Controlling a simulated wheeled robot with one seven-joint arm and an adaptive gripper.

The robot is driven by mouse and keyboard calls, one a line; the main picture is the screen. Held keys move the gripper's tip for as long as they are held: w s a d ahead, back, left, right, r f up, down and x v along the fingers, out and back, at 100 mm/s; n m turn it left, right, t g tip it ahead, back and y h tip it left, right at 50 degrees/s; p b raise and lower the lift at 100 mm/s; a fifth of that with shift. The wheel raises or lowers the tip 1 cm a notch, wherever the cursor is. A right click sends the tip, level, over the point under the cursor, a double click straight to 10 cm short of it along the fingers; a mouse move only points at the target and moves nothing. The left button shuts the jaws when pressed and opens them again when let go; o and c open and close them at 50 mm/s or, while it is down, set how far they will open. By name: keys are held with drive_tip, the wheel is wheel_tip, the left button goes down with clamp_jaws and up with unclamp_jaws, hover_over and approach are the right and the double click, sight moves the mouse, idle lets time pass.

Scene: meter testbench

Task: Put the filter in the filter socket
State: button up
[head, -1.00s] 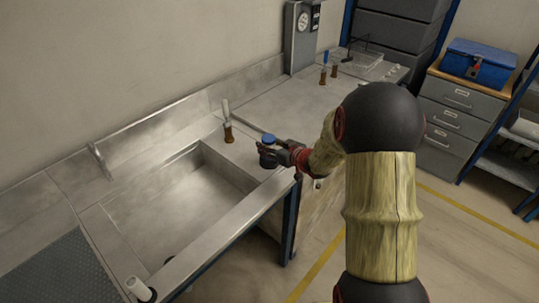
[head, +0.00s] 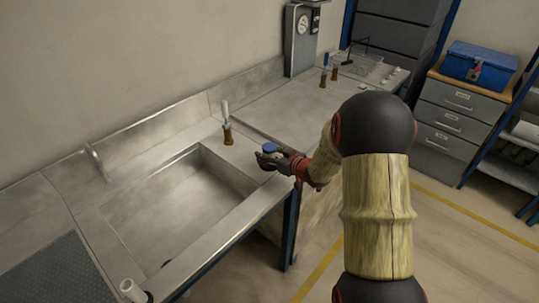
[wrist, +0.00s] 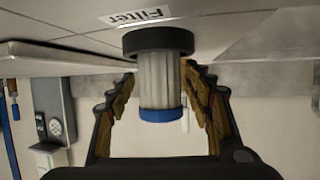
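The filter is a pale ribbed cylinder with a blue end cap. In the wrist view the filter (wrist: 160,82) stands between my fingers, its blue cap towards the palm and its far end at a dark round ring (wrist: 157,41). I cannot tell whether this ring is the filter socket or part of the filter. In the head view my gripper (head: 268,160) is low over the bench right of the sink, under the blue cap of the filter (head: 270,148).
A "Filter" label (wrist: 136,16) lies on the bench beside the ring. A brown holder with a pale upright piece (head: 227,132) stands left of my gripper. The sink (head: 185,195) opens to the left. More brown holders (head: 334,73) stand farther back.

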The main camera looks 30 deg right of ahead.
drive_tip(key=shift+o, duration=0.4)
drive_tip(key=shift+r, duration=0.2)
drive_tip(key=p+v, duration=0.4)
drive_tip(key=v, duration=0.8)
drive_tip(key=s+a+r+m+g+h, duration=0.1)
drive_tip(key=s+a+r+g+h, duration=0.2)
drive_tip(key=r, duration=0.4)
drive_tip(key=s+a+r+m+g+h, duration=0.1)
drive_tip(key=s+a+r+h, duration=0.2)
drive_tip(key=r, duration=0.4)
drive_tip(key=s+a+g+y, duration=0.2)
drive_tip(key=s+a, duration=0.5)
drive_tip(key=s, duration=0.3)
drive_tip(key=s+a+r+g+y, duration=0.1)
drive_tip(key=s+a+y, duration=0.1)
drive_tip(key=s+a, duration=0.5)
drive_tip(key=s, duration=0.4)
drive_tip(key=shift+a+r+n+g, duration=0.15)
drive_tip(key=shift+a+n+g, duration=0.15)
drive_tip(key=shift+a+g, duration=0.1)
